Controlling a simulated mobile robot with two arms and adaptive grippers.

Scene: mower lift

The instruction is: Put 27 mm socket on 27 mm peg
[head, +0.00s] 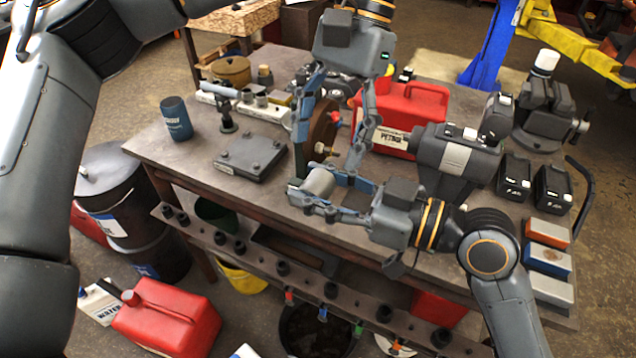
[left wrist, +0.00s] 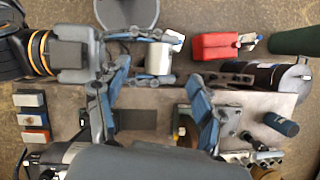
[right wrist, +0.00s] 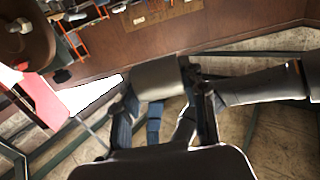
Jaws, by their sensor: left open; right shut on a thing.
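A plain grey cylindrical socket (head: 318,181) is held in my right gripper (head: 322,194), just past the bench's front edge. The socket also shows in the left wrist view (left wrist: 158,58) and, between the fingers, in the right wrist view (right wrist: 157,75). My left gripper (head: 328,150) is open above the bench, its fingers on either side of a brown disc (head: 322,128) as seen from the head; I cannot tell whether they touch it. A rail (head: 255,256) along the bench front carries several dark fittings. Size marks are unreadable, so I cannot tell which peg is 27 mm.
The bench (head: 165,152) holds a dark square plate (head: 250,158), a blue cup (head: 176,118), a red petrol can (head: 425,100) and a large grey tool (head: 450,160). Black batteries (head: 552,188) stand at the right. A red can (head: 168,318) stands on the floor.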

